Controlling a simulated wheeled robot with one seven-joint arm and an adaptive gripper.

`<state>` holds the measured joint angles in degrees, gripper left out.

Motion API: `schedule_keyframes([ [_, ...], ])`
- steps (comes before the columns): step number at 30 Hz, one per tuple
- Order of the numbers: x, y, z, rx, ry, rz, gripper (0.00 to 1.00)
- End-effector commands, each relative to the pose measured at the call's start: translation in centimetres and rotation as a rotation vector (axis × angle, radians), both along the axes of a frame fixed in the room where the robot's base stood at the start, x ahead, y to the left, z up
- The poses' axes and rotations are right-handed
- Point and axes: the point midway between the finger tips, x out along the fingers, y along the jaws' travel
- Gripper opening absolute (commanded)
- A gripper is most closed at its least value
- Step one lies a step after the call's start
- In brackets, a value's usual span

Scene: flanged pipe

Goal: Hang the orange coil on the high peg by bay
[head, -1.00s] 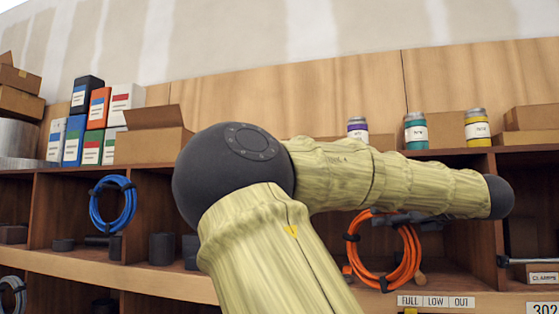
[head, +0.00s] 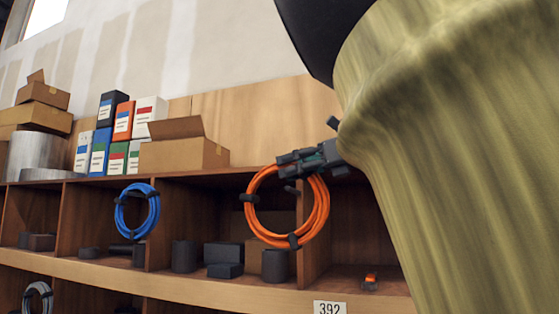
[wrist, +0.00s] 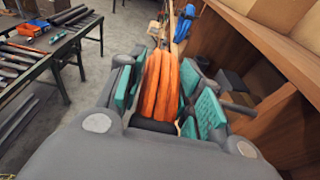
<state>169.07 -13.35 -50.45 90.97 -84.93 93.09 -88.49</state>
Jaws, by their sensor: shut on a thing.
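My gripper (head: 312,160) is shut on the top of the orange coil (head: 320,212). The coil hangs upright below it, in front of the shelf, with black ties around it. In the wrist view the orange coil (wrist: 158,85) sits between the teal finger pads. A short dark peg (head: 291,189) shows through the coil's ring by the edge of a bay divider. A dark rod, which may be the same peg, shows right of the fingers in the wrist view (wrist: 238,107). I cannot tell whether the coil touches the peg.
A blue coil (head: 120,218) hangs in the bay to the left. Dark cylinders and boxes (head: 224,252) stand in the bay behind the orange coil. An open cardboard box (head: 185,153) stands on the shelf top. A workbench (wrist: 50,50) is at left in the wrist view.

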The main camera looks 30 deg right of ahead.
Motion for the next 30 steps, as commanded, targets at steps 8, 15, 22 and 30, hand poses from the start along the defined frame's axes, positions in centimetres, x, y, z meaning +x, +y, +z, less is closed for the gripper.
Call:
schedule_keyframes([
  [8, 0.2, 0.9, 1.0, 0.0, 0.0, 0.012, 0.0],
  [15, 0.2, 0.4, 1.1, 0.001, -0.001, 0.009, 0.0],
  [22, 0.3, -0.5, 1.0, 0.0, 0.0, 0.005, 0.0],
  [30, 0.4, -1.9, 0.9, 0.001, 0.0, -0.003, 0.0],
])
